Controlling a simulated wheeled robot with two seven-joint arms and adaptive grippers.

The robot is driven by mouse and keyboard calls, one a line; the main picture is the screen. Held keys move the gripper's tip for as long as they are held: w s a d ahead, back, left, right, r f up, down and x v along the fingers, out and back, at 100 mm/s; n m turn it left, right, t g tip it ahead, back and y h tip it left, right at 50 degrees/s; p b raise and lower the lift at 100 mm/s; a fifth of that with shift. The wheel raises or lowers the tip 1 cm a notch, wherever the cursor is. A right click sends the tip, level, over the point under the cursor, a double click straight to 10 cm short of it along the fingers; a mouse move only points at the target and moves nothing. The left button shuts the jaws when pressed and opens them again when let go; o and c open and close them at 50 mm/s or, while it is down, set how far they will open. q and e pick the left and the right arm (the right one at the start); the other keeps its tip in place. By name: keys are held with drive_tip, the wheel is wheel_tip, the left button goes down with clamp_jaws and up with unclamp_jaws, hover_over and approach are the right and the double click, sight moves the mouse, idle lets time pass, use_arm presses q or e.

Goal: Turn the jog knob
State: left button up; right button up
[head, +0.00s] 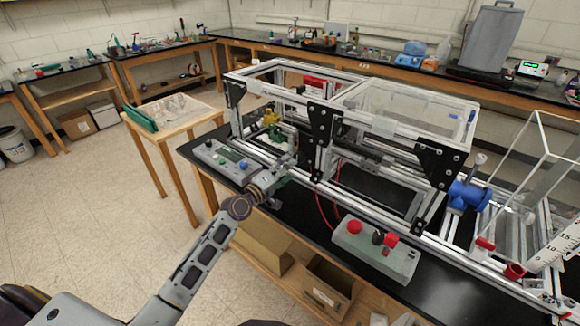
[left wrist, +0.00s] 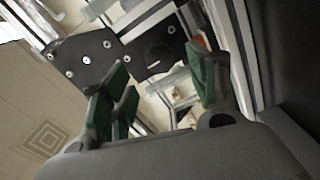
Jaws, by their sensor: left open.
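A grey control box (head: 222,160) with a small green screen, a blue knob (head: 243,164) and other small controls sits at the left end of the black bench. A second pale control box (head: 372,252) with a red button, a black knob (head: 378,237) and a red part stands at the bench's front edge. Which knob is the jog knob is not labelled legibly. My left gripper (head: 282,172) is just right of the first box, by the frame's lower rail. In the left wrist view its green-padded fingers (left wrist: 160,92) are apart with nothing held. No knob shows between them.
The aluminium extrusion frame (head: 325,112) with black corner plates rises right behind my left gripper. A black plate (left wrist: 82,55) fills part of the left wrist view. A blue valve (head: 466,196) is farther right.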

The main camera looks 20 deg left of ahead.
use_arm(q)
drive_tip(key=shift+v, duration=2.75)
